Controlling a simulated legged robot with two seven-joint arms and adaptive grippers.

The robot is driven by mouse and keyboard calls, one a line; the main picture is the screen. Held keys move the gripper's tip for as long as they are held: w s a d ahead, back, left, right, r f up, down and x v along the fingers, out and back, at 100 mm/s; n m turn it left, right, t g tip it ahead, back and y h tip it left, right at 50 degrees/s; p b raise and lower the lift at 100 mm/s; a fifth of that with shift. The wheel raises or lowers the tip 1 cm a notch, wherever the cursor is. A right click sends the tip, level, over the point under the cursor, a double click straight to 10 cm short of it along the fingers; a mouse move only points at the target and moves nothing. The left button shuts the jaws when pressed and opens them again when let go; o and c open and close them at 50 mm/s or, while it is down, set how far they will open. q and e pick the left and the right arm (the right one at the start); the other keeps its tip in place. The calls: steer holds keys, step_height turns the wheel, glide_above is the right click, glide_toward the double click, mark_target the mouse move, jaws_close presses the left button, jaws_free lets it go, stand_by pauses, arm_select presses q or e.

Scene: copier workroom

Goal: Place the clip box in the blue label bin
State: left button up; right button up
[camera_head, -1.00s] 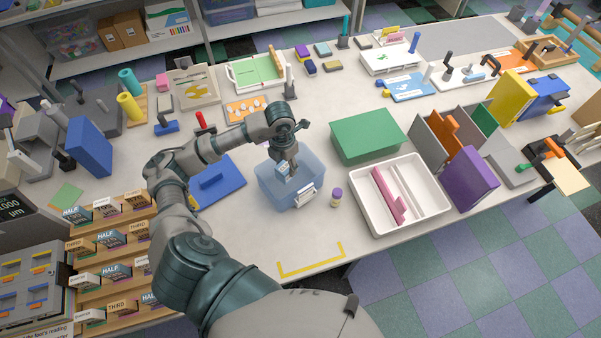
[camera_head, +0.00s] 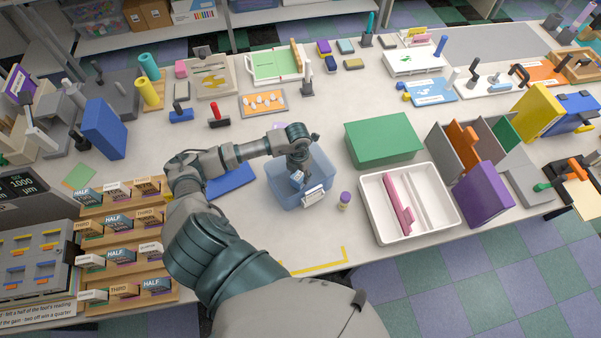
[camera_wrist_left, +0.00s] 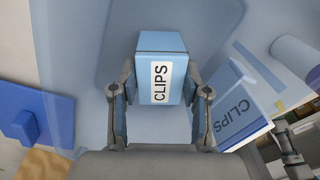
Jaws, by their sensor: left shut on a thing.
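The clip box (camera_wrist_left: 161,69) is a small light-blue box with a white CLIPS label. My left gripper (camera_wrist_left: 160,98) is shut on it, one finger on each side. In the head view the clip box (camera_head: 297,178) and the left gripper (camera_head: 299,170) are inside the opening of the translucent blue label bin (camera_head: 279,191). I cannot tell whether the box touches the bin floor. The bin has a white label on its front; in the left wrist view a second CLIPS marking (camera_wrist_left: 232,108) shows at the right.
A small purple-capped bottle (camera_head: 345,200) stands just right of the bin. A blue board (camera_head: 232,180) lies to its left, partly behind my arm. A green box (camera_head: 383,140) and a white tray (camera_head: 365,190) are further right. Yellow corner tape (camera_head: 315,268) marks bare table in front.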

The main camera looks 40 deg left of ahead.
mark_target(299, 173)
arm_select(q)
steer(key=o, duration=1.1)
steer(key=shift+s+a, duration=0.1)
steer(key=shift+o, duration=1.2)
steer(key=shift+r, duration=0.2)
step_height(299, 173, up, 12)
steer(key=b, duration=0.1)
steer(key=shift+a+f+b, duration=0.15)
steer(key=shift+b, duration=0.25)
arm_select(e)
steer(key=shift+s+f, duration=0.65)
steer(key=shift+f, duration=0.25)
steer(key=shift+d, duration=0.1)
